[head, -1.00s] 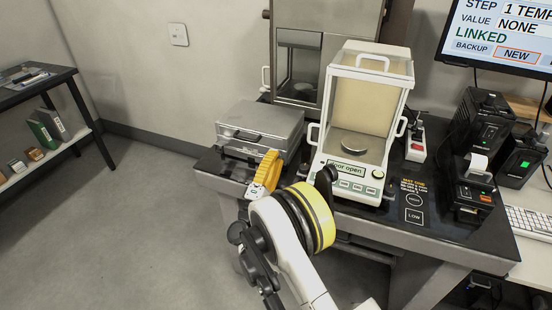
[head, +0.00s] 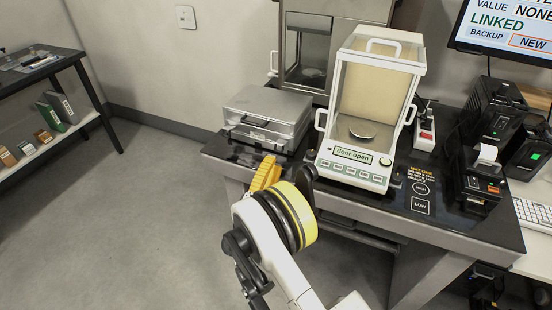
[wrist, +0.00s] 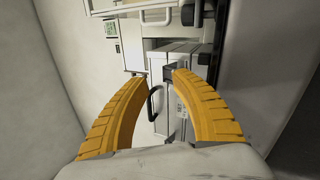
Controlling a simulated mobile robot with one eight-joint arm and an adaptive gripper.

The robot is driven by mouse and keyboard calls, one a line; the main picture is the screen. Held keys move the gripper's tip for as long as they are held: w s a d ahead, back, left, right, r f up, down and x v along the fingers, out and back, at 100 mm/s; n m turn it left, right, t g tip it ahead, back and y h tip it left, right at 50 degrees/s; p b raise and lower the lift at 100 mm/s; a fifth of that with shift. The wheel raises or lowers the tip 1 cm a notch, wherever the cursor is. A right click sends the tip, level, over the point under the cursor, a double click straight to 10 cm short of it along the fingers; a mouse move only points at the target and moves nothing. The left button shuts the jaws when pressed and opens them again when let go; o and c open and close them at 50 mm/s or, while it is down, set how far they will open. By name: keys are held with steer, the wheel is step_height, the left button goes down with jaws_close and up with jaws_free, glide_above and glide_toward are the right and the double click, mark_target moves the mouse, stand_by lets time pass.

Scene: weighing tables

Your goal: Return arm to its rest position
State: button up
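My arm (head: 275,250) reaches up from the bottom of the head view, with a yellow and black band near its end. My gripper (head: 266,172) shows there as a ribbed yellow finger in front of the table's front left edge; the rest of it is hidden by the arm. In the wrist view my gripper (wrist: 162,75) has its two yellow fingers apart with nothing held between them. Beyond the fingertips is the silver case (wrist: 170,95) with a dark handle, which stands on the table's left in the head view (head: 268,112).
The balance (head: 355,172), reading "door open", stands right of my gripper on the dark table (head: 450,225). A printer (head: 480,185) and a monitor (head: 510,35) are farther right. A shelf (head: 40,75) stands far left. The floor (head: 130,210) between is clear.

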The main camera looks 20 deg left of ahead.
stand_by(0.3)
